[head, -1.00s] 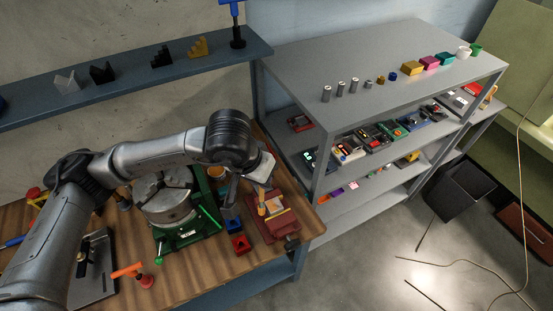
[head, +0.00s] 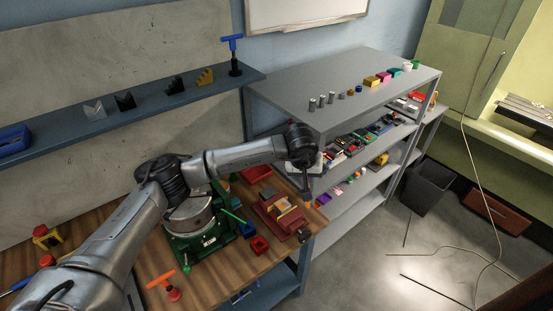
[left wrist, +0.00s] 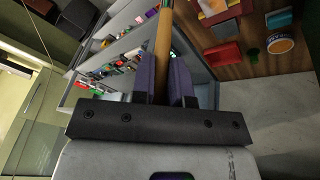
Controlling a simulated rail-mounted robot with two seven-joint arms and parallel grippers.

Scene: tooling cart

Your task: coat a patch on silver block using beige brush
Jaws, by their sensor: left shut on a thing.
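My left gripper (head: 306,180) is shut on the beige brush (left wrist: 163,48), whose tan handle runs between the two dark fingers in the left wrist view. In the head view the gripper is in the air at the right end of the bench, pointing down, to the right of the red vise (head: 270,216). A small silver-grey block (head: 283,206) sits in the vise beside orange-yellow pieces. The vise also shows at the top of the left wrist view (left wrist: 234,11). The brush's bristle end is out of the wrist view. My right gripper is not in view.
An orange-handled tool (head: 165,285) is at the front. A grey shelf rack (head: 335,90) stands close behind and right of my gripper. A tub with orange contents (left wrist: 280,46) shows in the wrist view.

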